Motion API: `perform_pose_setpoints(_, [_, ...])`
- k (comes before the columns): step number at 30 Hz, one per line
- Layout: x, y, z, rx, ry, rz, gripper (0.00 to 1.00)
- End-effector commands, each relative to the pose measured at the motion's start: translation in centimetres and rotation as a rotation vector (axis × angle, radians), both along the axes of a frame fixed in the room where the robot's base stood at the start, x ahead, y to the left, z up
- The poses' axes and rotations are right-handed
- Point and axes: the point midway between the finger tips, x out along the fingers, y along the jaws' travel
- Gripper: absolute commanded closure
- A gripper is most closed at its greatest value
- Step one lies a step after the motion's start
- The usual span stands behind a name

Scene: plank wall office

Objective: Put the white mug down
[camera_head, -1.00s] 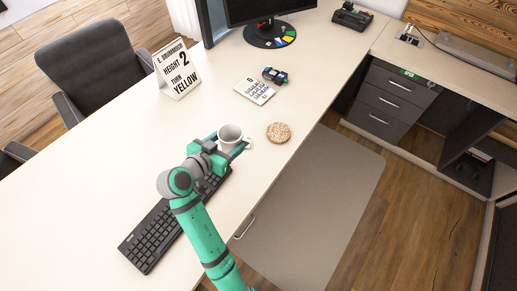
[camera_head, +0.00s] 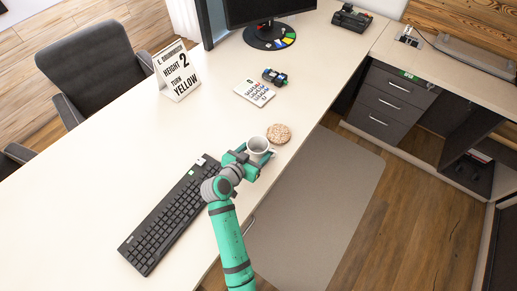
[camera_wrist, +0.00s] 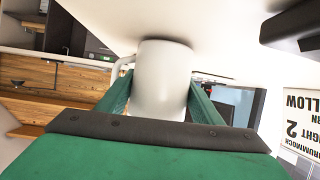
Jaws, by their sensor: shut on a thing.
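The white mug (camera_head: 258,146) is upright between the fingers of my gripper (camera_head: 250,158), close to the desk's front edge in the head view. My gripper is shut on the mug, with one green finger on each side. In the wrist view the mug (camera_wrist: 163,80) fills the middle, and its handle shows at the left. I cannot tell whether its base touches the desk (camera_head: 120,150) or is a little above it. A round cork-like coaster (camera_head: 279,133) lies just beyond the mug, up and to the right.
A black keyboard (camera_head: 165,215) lies left of my arm. Beyond are a printed card (camera_head: 254,92), a small dark device (camera_head: 275,77), a folded sign (camera_head: 177,72) and a monitor base (camera_head: 269,36). The desk's middle left is clear. A grey chair (camera_head: 95,65) stands behind.

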Motion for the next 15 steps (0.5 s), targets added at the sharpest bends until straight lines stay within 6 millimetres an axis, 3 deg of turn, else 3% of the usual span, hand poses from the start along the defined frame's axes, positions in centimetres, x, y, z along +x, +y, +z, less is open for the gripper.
perform_pose_setpoints(11, [0.02,0.03,-0.33,0.0,-0.002,0.001,0.71])
perform_pose_setpoints(12, [0.01,0.03,-0.39,0.001,-0.001,0.001,0.33])
perform_pose_setpoints(14, [0.0,0.03,-0.37,0.001,-0.001,0.001,0.21])
perform_pose_setpoints(15, [0.01,0.03,-0.36,0.001,-0.001,0.001,0.21])
